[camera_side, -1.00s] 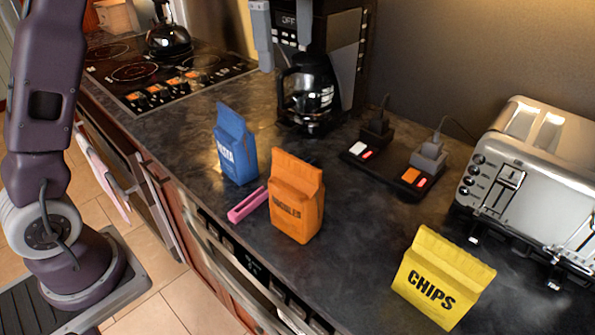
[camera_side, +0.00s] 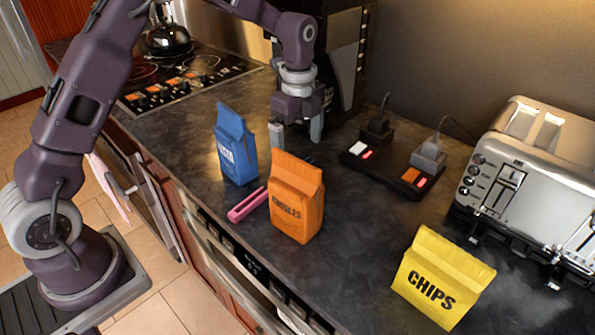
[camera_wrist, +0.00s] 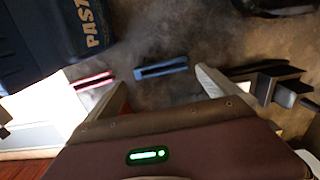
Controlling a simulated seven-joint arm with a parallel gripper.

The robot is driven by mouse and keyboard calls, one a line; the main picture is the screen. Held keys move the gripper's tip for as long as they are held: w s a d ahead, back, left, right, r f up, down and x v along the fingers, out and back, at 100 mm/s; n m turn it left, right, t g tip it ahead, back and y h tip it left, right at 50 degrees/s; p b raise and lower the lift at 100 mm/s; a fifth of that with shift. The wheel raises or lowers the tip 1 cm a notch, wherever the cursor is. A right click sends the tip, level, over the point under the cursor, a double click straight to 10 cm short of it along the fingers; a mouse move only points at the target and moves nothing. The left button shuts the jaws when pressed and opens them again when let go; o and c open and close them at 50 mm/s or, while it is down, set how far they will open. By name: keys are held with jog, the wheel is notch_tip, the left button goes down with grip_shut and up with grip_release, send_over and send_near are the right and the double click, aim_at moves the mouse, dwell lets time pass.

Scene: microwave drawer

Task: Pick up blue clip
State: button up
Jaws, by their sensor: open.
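The blue clip (camera_wrist: 161,68) lies flat on the dark counter in the wrist view, ahead of the gap between my fingers and apart from them. In the side view it is mostly or wholly hidden behind the orange bag (camera_side: 297,200). My gripper (camera_side: 296,137) is open and empty, pointing down above the counter behind the orange bag, beside the coffee maker. In the wrist view my gripper (camera_wrist: 166,90) shows its two fingers spread wide.
The blue pasta bag (camera_side: 236,150) stands left of my gripper. A pink clip (camera_side: 248,205) lies beside the orange bag. The coffee maker (camera_side: 347,60) is close behind my gripper. A power strip (camera_side: 383,173) with plugs, a toaster (camera_side: 535,175) and yellow chips (camera_side: 440,280) are to the right.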

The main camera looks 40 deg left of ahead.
notch_tip(320, 180, down, 6)
jog(key=shift+r, duration=0.2)
jog(key=c, duration=1)
notch_tip(320, 180, up, 9)
jog(key=s+f+n, duration=0.1)
jog(key=n, duration=0.4)
jog(key=s+a+n, duration=0.1)
jog(key=n, duration=0.4)
jog(key=s+a+f+n, duration=0.1)
jog(key=n, duration=0.4)
jog(key=shift+s+a+f, duration=0.15)
jog(key=shift+a+f, duration=0.1)
jog(key=shift+f, duration=0.1)
jog(key=shift+s+a+f+n, duration=0.15)
jog(key=shift+s+f+n, duration=0.05)
jog(key=shift+n, duration=0.6)
jog(key=shift+r+n, duration=0.1)
jog(key=shift+n, duration=0.3)
notch_tip(320, 180, up, 23)
jog(key=s+a, duration=0.6)
jog(key=shift+m, duration=0.4)
jog(key=shift+w+f, duration=0.1)
jog(key=shift+f, duration=2.3)
